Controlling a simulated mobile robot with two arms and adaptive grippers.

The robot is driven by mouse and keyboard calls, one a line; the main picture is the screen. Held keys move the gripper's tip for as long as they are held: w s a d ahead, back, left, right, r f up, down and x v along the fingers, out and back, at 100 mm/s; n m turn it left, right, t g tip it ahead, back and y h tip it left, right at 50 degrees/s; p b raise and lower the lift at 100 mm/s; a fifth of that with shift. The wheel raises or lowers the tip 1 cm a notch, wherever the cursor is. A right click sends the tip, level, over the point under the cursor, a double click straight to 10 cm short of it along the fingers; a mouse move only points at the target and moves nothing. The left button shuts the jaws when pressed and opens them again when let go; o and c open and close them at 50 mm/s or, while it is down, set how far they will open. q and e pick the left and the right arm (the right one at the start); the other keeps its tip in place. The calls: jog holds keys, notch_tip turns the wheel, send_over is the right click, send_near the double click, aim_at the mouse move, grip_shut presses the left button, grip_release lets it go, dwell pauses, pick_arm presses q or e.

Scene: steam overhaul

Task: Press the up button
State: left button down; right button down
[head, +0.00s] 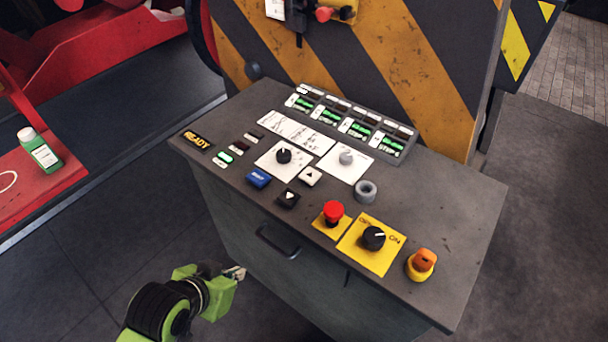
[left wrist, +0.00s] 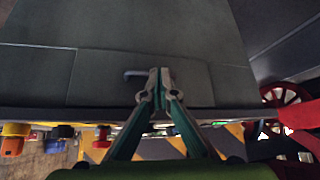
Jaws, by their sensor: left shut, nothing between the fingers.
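The up button (head: 310,175) is a white square key with a dark up-pointing triangle on the sloped console top (head: 455,215). Just below and left of it is a black key with a white down-pointing triangle (head: 288,198). My left gripper (head: 238,272) is at the lower left in the head view, in front of the cabinet's front face and apart from the up button. In the left wrist view its fingers (left wrist: 159,75) are closed together with nothing between them. I cannot pick out the up button in the left wrist view. My right gripper is not in view.
A blue key (head: 258,178), a red mushroom button (head: 333,212), a black rotary switch (head: 374,238) and an orange knob (head: 424,259) stick up from the console. A handle (head: 277,243) protrudes from the cabinet front. A striped panel (head: 400,60) rises behind.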

pick_arm(q)
jog(key=w+d+r+m+t+h, duration=0.3)
jog(key=w+d+r+t+h, duration=0.2)
jog(key=w+r, duration=0.9)
jog(key=shift+w+d+h, duration=0.25)
jog(key=shift+d+h, duration=0.55)
jog(key=shift+d, duration=0.95)
jog(key=p, duration=0.2)
send_over(310, 176)
jog(key=s+a, duration=0.1)
notch_tip(310, 176, down, 3)
jog(key=shift+s+a+r, duration=0.1)
jog(key=shift+s+r, duration=0.05)
jog(key=shift+r, duration=0.05)
notch_tip(310, 176, down, 3)
jog(key=shift+s+a+r, duration=0.1)
jog(key=shift+r, duration=0.05)
jog(key=shift+a+f+p, duration=0.1)
jog(key=shift+f+p, duration=0.2)
jog(key=shift+f, duration=0.3)
